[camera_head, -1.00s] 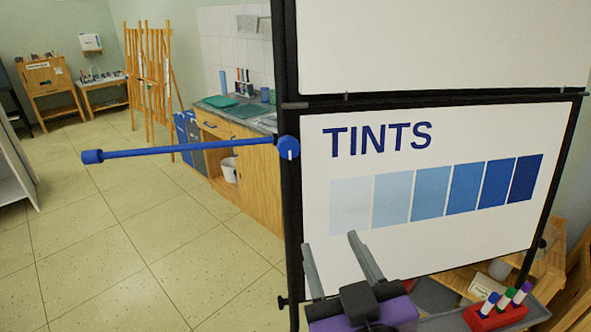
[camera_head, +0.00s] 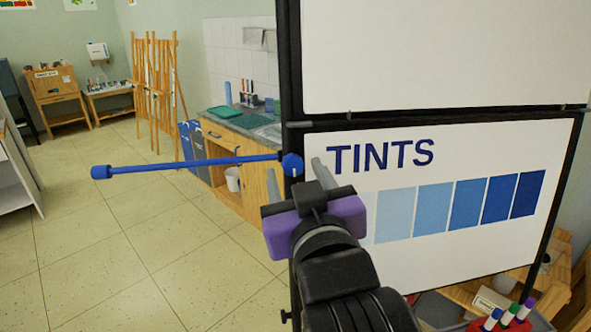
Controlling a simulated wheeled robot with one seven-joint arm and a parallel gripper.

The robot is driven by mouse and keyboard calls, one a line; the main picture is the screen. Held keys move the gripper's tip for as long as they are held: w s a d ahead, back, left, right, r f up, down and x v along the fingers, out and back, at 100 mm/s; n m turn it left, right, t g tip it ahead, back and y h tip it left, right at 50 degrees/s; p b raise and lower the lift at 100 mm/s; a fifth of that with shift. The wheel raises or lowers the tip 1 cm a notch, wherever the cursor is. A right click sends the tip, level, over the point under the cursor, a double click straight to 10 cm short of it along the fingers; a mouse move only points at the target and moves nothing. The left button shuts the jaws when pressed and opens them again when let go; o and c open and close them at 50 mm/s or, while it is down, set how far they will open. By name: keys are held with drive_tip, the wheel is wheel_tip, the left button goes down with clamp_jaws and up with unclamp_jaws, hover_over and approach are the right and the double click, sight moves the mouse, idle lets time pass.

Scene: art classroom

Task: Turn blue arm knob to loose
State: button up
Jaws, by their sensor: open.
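The blue arm (camera_head: 190,165) sticks out to the left from the black frame of a white board, nearly level, with a blue end cap at its far left. Its round blue knob (camera_head: 292,164) sits on the frame post and bears a short white mark that looks close to upright. My gripper (camera_head: 297,178) is open, with its two grey fingers pointing up toward the knob. One finger is to the lower left of the knob and the other to its right. I cannot tell whether either finger touches it. The knob's face shows between them.
The board with the TINTS chart (camera_head: 440,190) stands close at the right. A red marker holder (camera_head: 512,322) is at the lower right. A wooden sink counter (camera_head: 240,190) and easels (camera_head: 158,85) stand behind. The tiled floor (camera_head: 120,250) at the left is clear.

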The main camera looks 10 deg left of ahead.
drive_tip(key=shift+w+a, duration=0.15)
drive_tip(key=shift+w, duration=0.3)
drive_tip(key=shift+c, duration=0.4)
clamp_jaws()
